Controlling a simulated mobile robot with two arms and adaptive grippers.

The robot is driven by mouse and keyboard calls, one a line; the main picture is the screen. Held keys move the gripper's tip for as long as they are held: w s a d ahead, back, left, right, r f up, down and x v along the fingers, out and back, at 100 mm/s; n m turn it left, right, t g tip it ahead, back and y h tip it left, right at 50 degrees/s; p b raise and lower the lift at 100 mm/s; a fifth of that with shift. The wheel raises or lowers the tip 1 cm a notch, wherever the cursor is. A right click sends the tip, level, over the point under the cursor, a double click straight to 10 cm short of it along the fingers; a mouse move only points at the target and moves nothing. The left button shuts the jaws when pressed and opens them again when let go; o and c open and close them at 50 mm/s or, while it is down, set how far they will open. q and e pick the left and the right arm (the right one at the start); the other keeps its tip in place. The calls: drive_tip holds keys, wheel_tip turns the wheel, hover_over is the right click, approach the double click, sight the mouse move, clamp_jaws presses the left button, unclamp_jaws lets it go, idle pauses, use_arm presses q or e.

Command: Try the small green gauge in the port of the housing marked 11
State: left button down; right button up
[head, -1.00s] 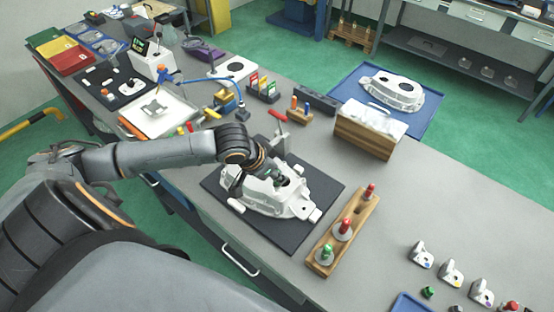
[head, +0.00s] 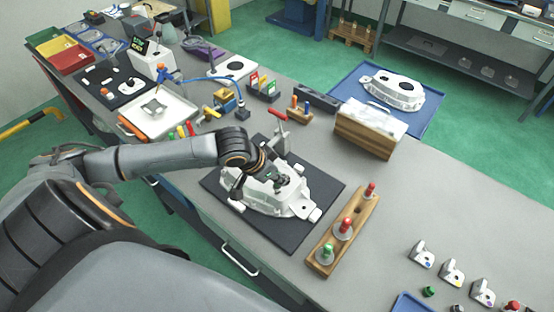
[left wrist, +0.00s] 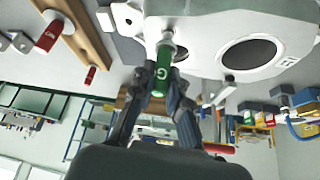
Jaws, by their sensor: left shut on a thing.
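The white cast housing (head: 262,203) lies on a dark mat in the head view; I cannot read its number. My left gripper (head: 279,178) is above it, shut on a green gauge. In the left wrist view the green gauge (left wrist: 162,68), marked G, is between the fingers (left wrist: 165,98). Its pale metal end points at the housing (left wrist: 205,35), close to the white surface beside a large dark bore. I cannot tell whether the end is inside a port. My right gripper is not in view.
A wooden rack (head: 322,266) with red and green gauges stands right of the mat (head: 293,239). A red-handled clamp (head: 278,114) rises behind the housing. A wooden block (head: 364,138) and another casting on a blue mat (head: 434,113) are farther back.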

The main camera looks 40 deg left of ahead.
use_arm(q)
drive_tip(key=shift+f+b, duration=0.45)
drive_tip(key=shift+f, duration=0.9)
idle(0.4)
drive_tip(key=shift+r, duration=0.2)
idle(1.0)
drive_tip(key=shift+r+p, duration=2.55)
drive_tip(key=shift+p, duration=0.55)
drive_tip(key=shift+r, duration=1.25)
